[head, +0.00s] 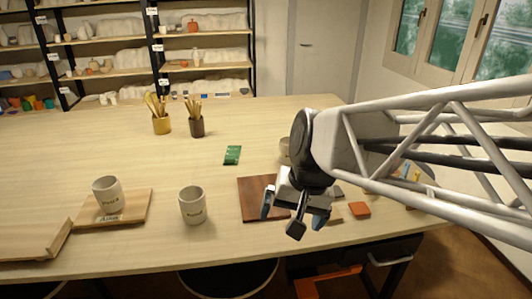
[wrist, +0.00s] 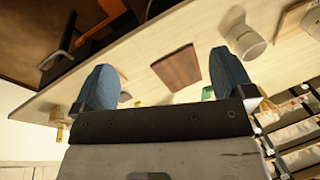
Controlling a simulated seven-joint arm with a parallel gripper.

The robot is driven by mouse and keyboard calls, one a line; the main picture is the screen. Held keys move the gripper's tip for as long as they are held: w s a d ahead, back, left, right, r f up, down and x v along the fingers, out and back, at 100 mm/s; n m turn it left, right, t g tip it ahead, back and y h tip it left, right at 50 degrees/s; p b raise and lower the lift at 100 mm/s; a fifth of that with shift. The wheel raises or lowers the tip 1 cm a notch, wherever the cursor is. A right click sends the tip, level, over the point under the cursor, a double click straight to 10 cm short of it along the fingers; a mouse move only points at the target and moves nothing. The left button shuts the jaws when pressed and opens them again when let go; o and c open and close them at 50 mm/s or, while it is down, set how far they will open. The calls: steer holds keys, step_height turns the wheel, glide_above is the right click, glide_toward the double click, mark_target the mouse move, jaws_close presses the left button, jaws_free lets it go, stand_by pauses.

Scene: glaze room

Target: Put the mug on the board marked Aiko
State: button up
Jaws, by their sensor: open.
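A pale grey mug (head: 107,196) stands upright on a light wooden board (head: 140,207) at the left; the board's front label (head: 109,218) seems to read Aiko, though it is small. A second pale mug (head: 193,206) stands upright on the bare table to its right, with small dark lettering on its side. It appears to be the mug (wrist: 243,41) in the wrist view. My gripper (head: 293,213) is open and empty, above the table by the dark reddish board (head: 252,204), right of both mugs. That board also shows between my fingers in the wrist view (wrist: 178,70).
A third cup (head: 285,149) is partly hidden behind my arm. A green packet (head: 232,155), brush pots (head: 162,125) (head: 197,127) and an orange block (head: 359,209) lie about the table. A wooden tray (head: 35,245) is at the left edge.

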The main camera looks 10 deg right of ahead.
steer(key=s+d+f+n+h, duration=0.1)
steer(key=s+d+n+h, duration=0.1)
steer(key=s+d, duration=0.4)
steer(key=shift+s+n+t+h, duration=0.3)
steer(key=shift+s+t, duration=0.05)
steer(key=shift+t, duration=0.05)
